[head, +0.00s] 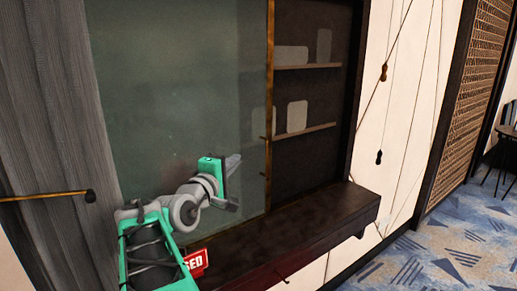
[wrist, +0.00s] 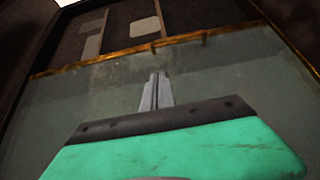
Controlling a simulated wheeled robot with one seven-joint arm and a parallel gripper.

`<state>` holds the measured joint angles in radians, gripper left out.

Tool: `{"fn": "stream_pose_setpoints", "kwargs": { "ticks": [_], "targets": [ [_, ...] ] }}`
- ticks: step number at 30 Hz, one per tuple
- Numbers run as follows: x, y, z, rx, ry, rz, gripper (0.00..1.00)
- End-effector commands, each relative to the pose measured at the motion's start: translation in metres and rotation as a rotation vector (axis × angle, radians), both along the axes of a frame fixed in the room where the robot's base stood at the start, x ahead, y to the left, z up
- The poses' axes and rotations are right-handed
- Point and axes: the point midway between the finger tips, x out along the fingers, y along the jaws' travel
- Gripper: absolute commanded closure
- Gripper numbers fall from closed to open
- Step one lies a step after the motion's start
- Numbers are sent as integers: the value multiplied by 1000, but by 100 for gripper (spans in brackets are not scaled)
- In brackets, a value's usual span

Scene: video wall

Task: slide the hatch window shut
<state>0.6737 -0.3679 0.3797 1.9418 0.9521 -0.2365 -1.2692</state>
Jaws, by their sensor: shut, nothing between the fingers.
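The hatch window (head: 185,95) is a greenish glass pane with a brass upright edge (head: 269,90) on its right side. Right of that edge the hatch is open, showing dark shelves inside. Small brass studs stand on the edge; one shows in the wrist view (wrist: 205,40). My gripper (head: 238,158) is in front of the glass, left of the brass edge. In the wrist view its fingers (wrist: 158,74) are together and empty, pointing toward the brass edge with a gap of glass between. Whether the fingertips touch the glass cannot be told.
A dark wooden counter ledge (head: 300,235) runs below the hatch. A red sign (head: 196,262) is partly hidden by my arm. A grey curtain (head: 50,90) and a brass rod (head: 45,197) are at left.

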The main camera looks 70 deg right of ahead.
Motion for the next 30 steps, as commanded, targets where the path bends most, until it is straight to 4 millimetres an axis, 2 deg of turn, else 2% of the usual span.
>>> {"fn": "stream_pose_setpoints", "kwargs": {
  "ticks": [13, 15, 21, 30],
  "targets": [
    [-2, -93, 2, 6, -4, 0, 100],
    [-12, -101, 3, 5, -4, -1, 100],
    [-27, -116, 1, 5, -5, 5, 100],
    [-28, -118, -1, 5, -6, 7, 100]
  ]
}}
